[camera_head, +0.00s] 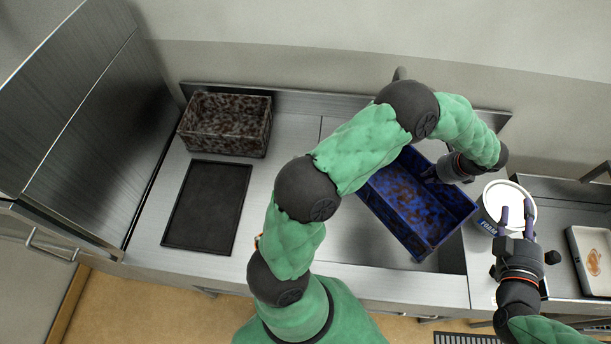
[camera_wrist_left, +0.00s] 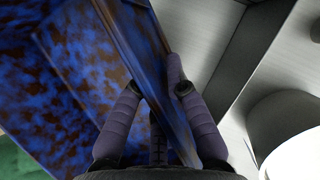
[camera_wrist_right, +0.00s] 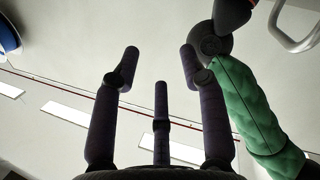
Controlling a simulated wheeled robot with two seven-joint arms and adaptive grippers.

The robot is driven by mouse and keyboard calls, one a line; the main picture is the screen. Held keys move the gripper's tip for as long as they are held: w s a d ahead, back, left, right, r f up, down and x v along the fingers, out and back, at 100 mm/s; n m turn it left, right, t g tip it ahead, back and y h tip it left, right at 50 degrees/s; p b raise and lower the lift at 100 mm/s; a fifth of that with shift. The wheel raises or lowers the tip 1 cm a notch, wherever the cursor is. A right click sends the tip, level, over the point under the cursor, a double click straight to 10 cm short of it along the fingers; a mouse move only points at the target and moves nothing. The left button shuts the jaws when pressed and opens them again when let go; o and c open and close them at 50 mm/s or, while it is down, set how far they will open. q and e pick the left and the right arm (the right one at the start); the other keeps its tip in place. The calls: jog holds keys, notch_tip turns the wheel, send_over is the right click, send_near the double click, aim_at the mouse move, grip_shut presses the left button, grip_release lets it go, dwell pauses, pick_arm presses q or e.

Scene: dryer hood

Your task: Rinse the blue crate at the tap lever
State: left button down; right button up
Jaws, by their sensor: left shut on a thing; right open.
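The blue crate (camera_head: 448,236), mottled with brown stains, sits tilted in the picture over the sink basin at the centre right. My left gripper (camera_head: 430,176) is shut on its upper right wall; the left wrist view shows the fingers on either side of that wall (camera_wrist_left: 150,62). My right gripper (camera_head: 516,212) is open and empty, near the white tub; its spread fingers show in the right wrist view (camera_wrist_right: 160,65). A dark curved piece (camera_head: 399,74) behind my left arm may be the tap; its lever cannot be made out.
A brown-speckled crate (camera_head: 226,148) stands at the back left, with a black tray (camera_head: 207,207) in front of it. A white tub with a blue label (camera_head: 507,200) stands right of the blue crate. A pale tray (camera_head: 593,262) lies at far right. A metal hood (camera_head: 85,120) stands left.

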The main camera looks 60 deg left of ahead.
jog(key=s+a+n+g+y, duration=0.55)
jog(key=s+a+n, duration=0.25)
jog(key=s+a, duration=0.55)
jog(key=s+a+f+n+g, duration=0.4)
jog(key=s+a, duration=0.2)
jog(key=s, duration=0.2)
jog(key=s+a+f+n+g, duration=0.4)
jog(key=s+a+f+g, duration=0.1)
jog(key=s, duration=0.4)
jog(key=w+a+f+n+g+y, duration=0.1)
jog(key=w+a+f+n, duration=0.1)
jog(key=a+f+n, duration=0.35)
jog(key=w+a+f+n+y, duration=0.1)
jog(key=w+a+f+n, duration=0.15)
jog(key=a+f, duration=0.55)
jog(key=shift+n+h, duration=0.25)
jog(key=shift+n, duration=0.05)
jog(key=a+f, duration=0.1)
jog(key=a, duration=0.2)
jog(key=s+a+f, duration=0.1)
jog(key=a, duration=0.2)
jog(key=a+f, duration=0.1)
jog(key=a, duration=0.3)
jog(key=shift+s+a, duration=0.1)
jog(key=shift+s, duration=0.3)
grip_shut()
